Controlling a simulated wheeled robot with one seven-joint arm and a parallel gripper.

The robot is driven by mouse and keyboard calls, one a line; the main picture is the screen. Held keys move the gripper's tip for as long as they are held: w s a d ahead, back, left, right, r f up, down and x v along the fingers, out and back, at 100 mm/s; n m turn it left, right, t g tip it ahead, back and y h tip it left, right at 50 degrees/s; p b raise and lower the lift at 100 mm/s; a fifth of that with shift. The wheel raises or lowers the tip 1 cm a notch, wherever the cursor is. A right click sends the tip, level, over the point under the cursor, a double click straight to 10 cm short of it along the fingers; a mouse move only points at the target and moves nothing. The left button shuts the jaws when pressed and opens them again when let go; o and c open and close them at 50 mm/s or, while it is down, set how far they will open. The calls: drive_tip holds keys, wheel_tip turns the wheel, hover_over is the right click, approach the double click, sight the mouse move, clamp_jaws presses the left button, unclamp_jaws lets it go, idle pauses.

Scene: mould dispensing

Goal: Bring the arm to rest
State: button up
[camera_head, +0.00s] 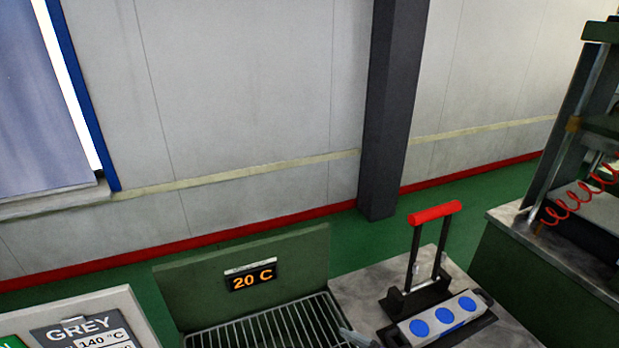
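No part that I can clearly recognise as my gripper or arm shows in the head view. A small grey piece (358,337) pokes in at the bottom edge, between the rack and the bench; I cannot tell what it belongs to. A pale block with three blue round spots (445,318) sits in a dark fixture (402,300) on the bench at the lower right. A lever with a red handle (435,212) stands upright at the back of this fixture.
A wire rack (277,327) lies before a green panel with a "20 C" display (252,278). A board with a "GREY 140 °C" label (86,335) is at the lower left. A machine with a red coiled hose (580,200) stands at right. A dark pillar (390,110) rises behind.

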drive_tip(key=s+m+h, duration=0.1)
drive_tip(key=s+m, duration=0.1)
drive_tip(key=s, duration=0.1)
drive_tip(key=s+f+m+t+h, duration=0.1)
drive_tip(key=s+m, duration=0.1)
drive_tip(key=s, duration=0.2)
drive_tip(key=s+d+f+m+t+h, duration=0.1)
drive_tip(key=s+m, duration=0.1)
drive_tip(key=s, duration=0.1)
drive_tip(key=shift+s+d+f, duration=0.1)
drive_tip(key=shift+s+f, duration=0.1)
drive_tip(key=shift+s, duration=0.1)
drive_tip(key=s+d+r+m+t+h, duration=0.1)
drive_tip(key=s+d+m+h, duration=0.15)
drive_tip(key=s, duration=0.35)
drive_tip(key=s+d+r+m+t+h, duration=0.1)
drive_tip(key=s+d, duration=0.3)
drive_tip(key=s, duration=0.2)
drive_tip(key=s+d+r+t+h, duration=0.1)
drive_tip(key=s+d+r, duration=0.3)
drive_tip(key=s+r, duration=0.25)
drive_tip(key=s+d+r, duration=0.4)
drive_tip(key=s+r, duration=0.2)
drive_tip(key=s, duration=0.1)
wheel_tip(320, 180, down, 10)
drive_tip(key=b, duration=1)
drive_tip(key=shift+w+a+f, duration=0.2)
drive_tip(key=shift+a, duration=0.1)
